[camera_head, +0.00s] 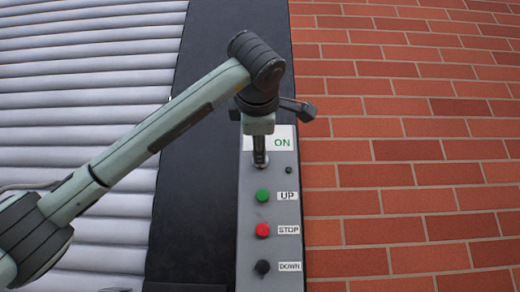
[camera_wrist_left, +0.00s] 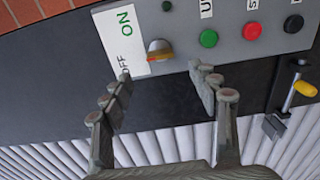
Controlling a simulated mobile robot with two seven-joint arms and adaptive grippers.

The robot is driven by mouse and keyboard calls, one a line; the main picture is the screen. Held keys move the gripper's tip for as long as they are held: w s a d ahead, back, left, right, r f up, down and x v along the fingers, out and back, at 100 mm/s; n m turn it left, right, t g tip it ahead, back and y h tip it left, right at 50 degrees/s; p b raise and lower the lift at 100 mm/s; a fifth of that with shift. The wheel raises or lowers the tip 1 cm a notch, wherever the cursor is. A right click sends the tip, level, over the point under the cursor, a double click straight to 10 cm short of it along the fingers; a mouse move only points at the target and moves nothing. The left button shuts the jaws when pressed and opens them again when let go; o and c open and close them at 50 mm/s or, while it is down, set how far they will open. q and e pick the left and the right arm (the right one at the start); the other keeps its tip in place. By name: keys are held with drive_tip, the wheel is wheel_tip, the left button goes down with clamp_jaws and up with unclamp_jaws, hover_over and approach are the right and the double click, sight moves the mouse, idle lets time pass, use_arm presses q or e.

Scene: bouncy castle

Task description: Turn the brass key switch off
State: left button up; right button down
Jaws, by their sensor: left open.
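The brass key switch (camera_wrist_left: 158,52) shows in the left wrist view on a grey control panel (camera_wrist_left: 225,12), beside a white label (camera_wrist_left: 122,38) with green ON and dark OFF. The turn of its key is hard to read. My left gripper (camera_wrist_left: 161,72) is open. Its fingertips are on either side of the switch in that view, a little short of it, with nothing between them. In the head view my left gripper (camera_head: 260,152) is in front of the panel's top, hiding the switch and part of the ON label (camera_head: 283,142). My right gripper is not in view.
Below the switch are a green UP button (camera_head: 262,195), a red STOP button (camera_head: 262,230) and a black DOWN button (camera_head: 262,267). A brick wall (camera_head: 410,150) is at right, a slatted shutter (camera_head: 80,80) at left. A yellow-handled lever (camera_wrist_left: 305,88) shows at the wrist view's right.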

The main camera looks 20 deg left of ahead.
use_arm(q)
drive_tip(key=v, duration=0.4)
drive_tip(key=shift+s, duration=0.1)
idle(0.5)
